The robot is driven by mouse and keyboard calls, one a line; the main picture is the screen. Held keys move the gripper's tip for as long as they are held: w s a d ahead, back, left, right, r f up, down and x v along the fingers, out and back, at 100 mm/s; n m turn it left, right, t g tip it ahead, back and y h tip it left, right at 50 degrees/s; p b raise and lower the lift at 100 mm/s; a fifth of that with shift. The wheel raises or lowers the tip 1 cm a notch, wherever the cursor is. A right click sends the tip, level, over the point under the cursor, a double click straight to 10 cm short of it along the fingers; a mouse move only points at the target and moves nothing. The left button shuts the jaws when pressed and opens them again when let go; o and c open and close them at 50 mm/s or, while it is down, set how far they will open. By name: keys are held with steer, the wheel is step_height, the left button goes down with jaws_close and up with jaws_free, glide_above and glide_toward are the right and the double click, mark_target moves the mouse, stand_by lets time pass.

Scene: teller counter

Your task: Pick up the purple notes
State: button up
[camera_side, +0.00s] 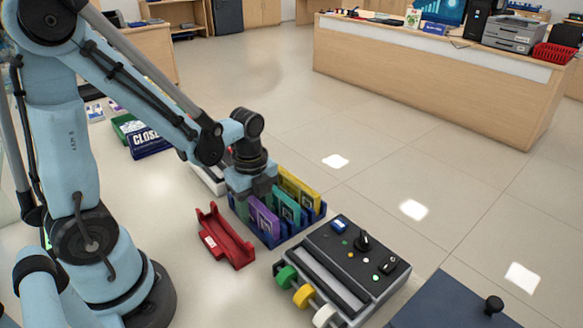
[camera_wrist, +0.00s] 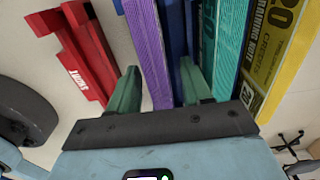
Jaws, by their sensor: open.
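The purple notes (camera_side: 264,219) stand upright in the front slot of a blue rack (camera_side: 277,241). In the wrist view the purple notes (camera_wrist: 150,50) show as a long edge-on block reaching down between my fingers. My gripper (camera_side: 250,192) is above the rack in the side view and partly covers its left end. In the wrist view my gripper (camera_wrist: 160,78) is open, with one green finger on each side of the purple notes.
Teal notes (camera_side: 287,206) and yellow notes (camera_side: 299,187) stand behind in the same rack. A red tray (camera_side: 226,240) lies just left of the rack. A dark machine (camera_side: 345,262) with coloured rollers stands to the right. A blue CLOSED sign (camera_side: 150,142) is farther back.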

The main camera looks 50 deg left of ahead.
jaws_close()
steer(key=shift+r, duration=0.25)
